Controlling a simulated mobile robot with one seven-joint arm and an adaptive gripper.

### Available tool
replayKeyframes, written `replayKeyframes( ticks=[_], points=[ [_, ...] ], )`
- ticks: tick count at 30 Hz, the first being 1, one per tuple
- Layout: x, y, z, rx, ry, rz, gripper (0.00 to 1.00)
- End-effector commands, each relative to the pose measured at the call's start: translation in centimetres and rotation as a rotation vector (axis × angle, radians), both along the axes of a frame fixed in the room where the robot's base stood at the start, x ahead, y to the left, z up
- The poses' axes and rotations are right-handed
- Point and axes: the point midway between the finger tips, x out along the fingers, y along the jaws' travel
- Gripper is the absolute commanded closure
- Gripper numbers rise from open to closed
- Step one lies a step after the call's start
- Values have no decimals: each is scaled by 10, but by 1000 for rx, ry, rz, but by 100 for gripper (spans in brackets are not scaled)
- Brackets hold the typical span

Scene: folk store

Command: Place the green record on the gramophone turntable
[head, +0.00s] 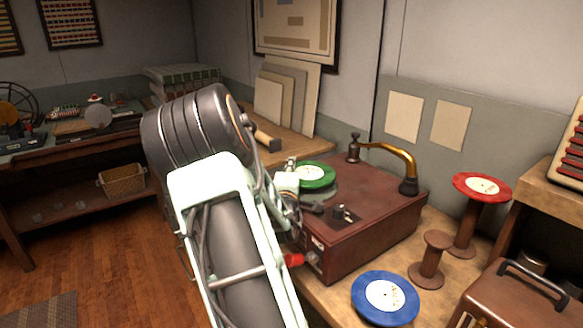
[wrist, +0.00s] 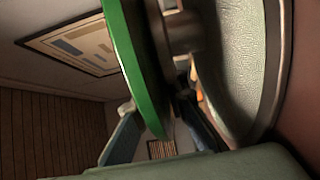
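The green record (head: 316,176), with a white label, is above the back left part of the gramophone turntable (head: 322,194) in the head view. In the wrist view, the green record (wrist: 138,70) shows edge-on between the fingers of my gripper (wrist: 158,125). A gap separates it from the grey turntable (wrist: 238,60) at the right. My gripper (head: 290,184) appears shut on the record's near-left edge; finger contact is hard to see. My arm hides part of the gramophone (head: 365,225).
The brass tone arm (head: 392,152) curves over the gramophone's back right. A blue record (head: 385,297) is in front. A red record (head: 482,187) rests on a wooden stand at the right, beside an empty spool-shaped stand (head: 431,260). Flat boards (head: 288,98) lean on the wall behind.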

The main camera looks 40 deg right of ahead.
Motion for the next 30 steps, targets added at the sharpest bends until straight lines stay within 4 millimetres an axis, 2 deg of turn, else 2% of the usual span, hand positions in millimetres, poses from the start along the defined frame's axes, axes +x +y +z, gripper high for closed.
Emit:
replayKeyframes(
  ticks=[1, 3, 14, 20, 30],
  points=[
    [-3, 4, -20, 25, 27, 0, 80],
    [-3, 4, -20, 25, 27, 0, 75],
    [-7, 9, -20, 26, 26, 1, 75],
    [-27, 31, -17, 24, 21, 4, 75],
    [-73, 74, -6, 8, 6, 3, 75]
  ],
)
